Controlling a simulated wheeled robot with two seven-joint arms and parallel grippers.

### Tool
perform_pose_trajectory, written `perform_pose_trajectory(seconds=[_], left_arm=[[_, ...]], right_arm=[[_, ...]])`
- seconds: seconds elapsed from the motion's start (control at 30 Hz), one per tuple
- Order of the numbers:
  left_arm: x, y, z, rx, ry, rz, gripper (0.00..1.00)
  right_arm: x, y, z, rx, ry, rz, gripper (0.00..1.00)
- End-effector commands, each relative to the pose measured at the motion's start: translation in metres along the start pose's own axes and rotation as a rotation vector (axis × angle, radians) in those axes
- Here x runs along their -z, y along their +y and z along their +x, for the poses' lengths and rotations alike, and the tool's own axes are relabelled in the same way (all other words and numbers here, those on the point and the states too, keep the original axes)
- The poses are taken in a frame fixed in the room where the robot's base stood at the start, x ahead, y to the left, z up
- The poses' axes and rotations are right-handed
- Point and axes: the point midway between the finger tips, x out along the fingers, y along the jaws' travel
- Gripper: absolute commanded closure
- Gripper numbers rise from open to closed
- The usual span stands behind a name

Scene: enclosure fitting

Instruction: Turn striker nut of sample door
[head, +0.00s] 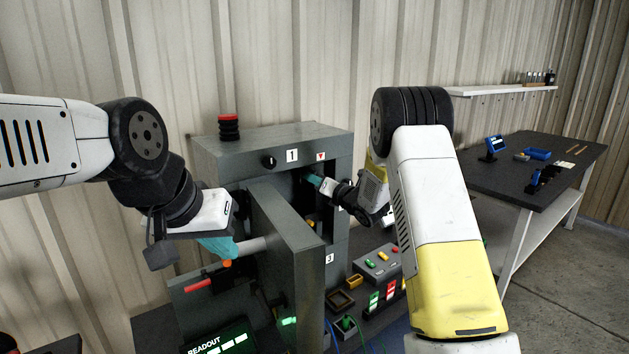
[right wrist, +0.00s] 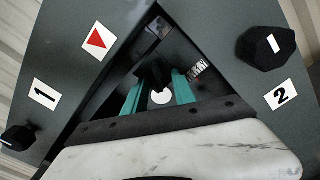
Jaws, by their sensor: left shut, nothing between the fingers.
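The grey cabinet (head: 225,155) has its thick door (head: 290,250) swung open towards me. My left gripper (head: 222,250) is shut and empty beside a light grey bar (head: 252,244) on the door's left; I cannot tell whether they touch. My right gripper (head: 318,182) reaches into the opening under label 1. In the right wrist view its teal fingers (right wrist: 159,92) stand apart, with a dark part and a white disc (right wrist: 160,97) between them. I cannot tell whether the fingers touch that part. The striker nut is not clearly distinguishable.
Black knobs (right wrist: 265,47) sit beside labels 1 and 2. A red-topped stack (head: 228,127) stands on the cabinet. Below are a button box (head: 377,262), a red handle (head: 198,285) and a readout (head: 220,340). A dark workbench (head: 535,170) stands at right.

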Motion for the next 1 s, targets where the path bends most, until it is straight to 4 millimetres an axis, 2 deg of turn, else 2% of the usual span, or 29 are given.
perform_pose_trajectory(seconds=[0.33,0.7,0.83,1.0], left_arm=[[0.0,0.0,0.0,0.0,0.0,0.0,1.0],[0.0,0.0,0.0,0.0,0.0,0.0,1.0],[0.0,0.0,0.0,0.0,0.0,0.0,1.0],[0.0,0.0,0.0,0.0,0.0,0.0,1.0]], right_arm=[[-0.002,0.0,-0.005,-0.001,-0.003,0.0,0.68],[-0.002,0.0,-0.063,0.0,-0.004,0.001,0.68],[-0.001,0.0,-0.075,0.0,-0.002,0.0,0.68],[-0.001,0.0,-0.078,-0.001,-0.002,0.0,0.68]])
